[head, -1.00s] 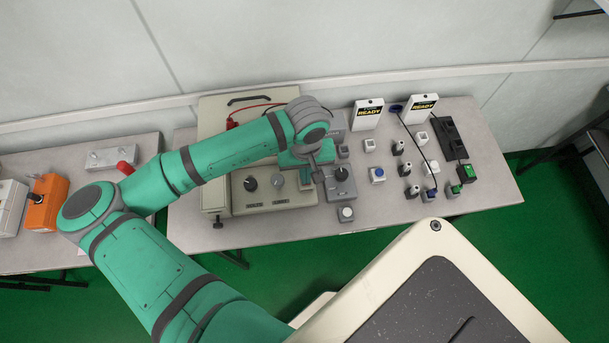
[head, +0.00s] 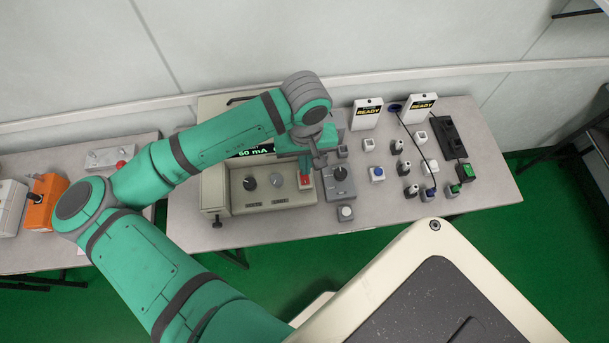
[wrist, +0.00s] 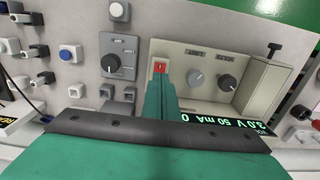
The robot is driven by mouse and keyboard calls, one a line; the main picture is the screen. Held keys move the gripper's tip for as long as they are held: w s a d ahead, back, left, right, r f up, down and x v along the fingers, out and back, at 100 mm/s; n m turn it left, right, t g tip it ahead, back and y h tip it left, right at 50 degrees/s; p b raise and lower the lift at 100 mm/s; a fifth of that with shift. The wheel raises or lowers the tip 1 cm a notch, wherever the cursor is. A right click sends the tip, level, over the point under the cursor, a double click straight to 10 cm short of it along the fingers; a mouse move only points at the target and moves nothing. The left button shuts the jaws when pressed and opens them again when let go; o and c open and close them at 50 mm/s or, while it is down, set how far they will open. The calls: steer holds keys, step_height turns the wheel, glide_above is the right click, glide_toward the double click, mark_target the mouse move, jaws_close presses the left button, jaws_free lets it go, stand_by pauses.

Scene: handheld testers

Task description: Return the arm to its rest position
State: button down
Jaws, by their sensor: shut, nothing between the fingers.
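My green arm reaches over the left part of the bench, and my gripper (head: 309,172) hangs above the right end of the beige tester box (head: 262,204). The fingers are shut and empty. In the head view they show just above a red switch (head: 305,181) on the box's front panel. In the wrist view the shut fingers (wrist: 161,82) show as a green strip ending beside the red switch (wrist: 160,66). A gap or contact there cannot be told. My forearm hides part of the box's top.
A grey box with a black knob (head: 340,184) stands just right of the tester. Several small button and switch boxes fill the bench's right half, with two white READY units (head: 367,113) behind. An orange box (head: 45,203) is on the left bench. The wall stands close behind.

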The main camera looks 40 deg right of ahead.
steer(key=shift+r, duration=0.45)
steer(key=shift+w+a, duration=0.1)
steer(key=shift+w, duration=0.05)
